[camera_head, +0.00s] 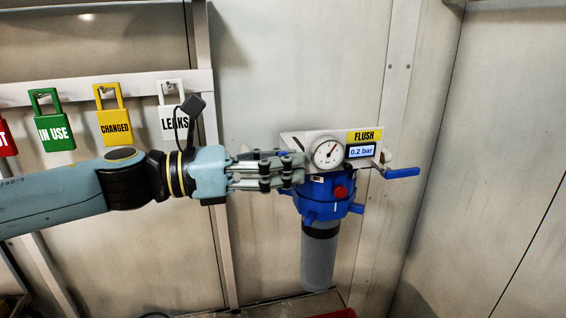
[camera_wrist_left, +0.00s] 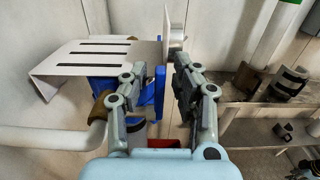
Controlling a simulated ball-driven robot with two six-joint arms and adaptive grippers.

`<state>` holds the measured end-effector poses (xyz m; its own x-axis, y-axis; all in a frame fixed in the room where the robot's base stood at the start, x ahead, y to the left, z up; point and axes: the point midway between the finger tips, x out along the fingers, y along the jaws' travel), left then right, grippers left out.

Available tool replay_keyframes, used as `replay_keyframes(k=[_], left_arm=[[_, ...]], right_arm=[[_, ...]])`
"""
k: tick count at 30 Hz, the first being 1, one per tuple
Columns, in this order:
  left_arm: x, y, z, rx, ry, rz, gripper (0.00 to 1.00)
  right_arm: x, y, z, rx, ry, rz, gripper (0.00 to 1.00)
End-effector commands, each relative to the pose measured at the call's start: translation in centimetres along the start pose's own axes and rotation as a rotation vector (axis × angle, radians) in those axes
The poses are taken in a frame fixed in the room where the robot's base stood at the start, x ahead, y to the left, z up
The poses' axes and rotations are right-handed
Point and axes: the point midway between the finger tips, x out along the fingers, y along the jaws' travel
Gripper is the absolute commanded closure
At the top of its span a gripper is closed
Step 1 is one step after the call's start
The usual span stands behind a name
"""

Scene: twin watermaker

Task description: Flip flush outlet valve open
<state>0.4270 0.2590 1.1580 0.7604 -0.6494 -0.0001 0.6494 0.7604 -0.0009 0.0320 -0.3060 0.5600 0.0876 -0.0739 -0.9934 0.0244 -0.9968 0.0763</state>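The flush unit has a blue filter head (camera_head: 325,205) with a red button, a grey bowl (camera_head: 318,258) below, a round gauge (camera_head: 327,152) and a display reading 0.2 bar (camera_head: 361,151). A blue valve handle (camera_head: 402,172) points right on its right side. My left gripper (camera_head: 300,170) is at the unit's left side, its fingers covering part of it. In the left wrist view my left gripper (camera_wrist_left: 160,72) is open, fingers apart, with a blue handle-like part (camera_wrist_left: 159,92) between them; contact cannot be told. Which handle is the outlet is not marked. My right gripper is out of view.
Green (camera_head: 54,125), yellow (camera_head: 113,118) and white (camera_head: 173,118) padlock-shaped tags hang on a rail left of the unit. A white slotted bracket (camera_wrist_left: 85,60) and a white pipe (camera_wrist_left: 50,138) are close to the gripper. The wall right of the unit is clear.

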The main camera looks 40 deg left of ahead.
Motion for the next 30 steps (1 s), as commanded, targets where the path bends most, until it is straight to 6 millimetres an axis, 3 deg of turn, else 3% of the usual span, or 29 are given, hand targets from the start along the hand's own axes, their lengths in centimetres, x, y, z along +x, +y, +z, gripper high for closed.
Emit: replay_keyframes(k=[1, 6, 20, 30], left_arm=[[-0.01, 0.0, -0.01, 0.0, 0.0, 0.0, 0.8], [-0.02, -0.01, -0.03, 0.0, 0.001, 0.0, 1.0], [-0.11, -0.02, -0.09, -0.002, -0.017, 0.0, 1.0], [-0.77, 0.08, -0.32, -0.006, -0.167, 0.004, 1.0]], right_arm=[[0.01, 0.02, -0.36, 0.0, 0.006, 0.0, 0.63], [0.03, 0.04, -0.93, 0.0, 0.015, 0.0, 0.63], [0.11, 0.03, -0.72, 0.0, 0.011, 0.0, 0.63], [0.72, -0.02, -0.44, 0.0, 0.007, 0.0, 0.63]])
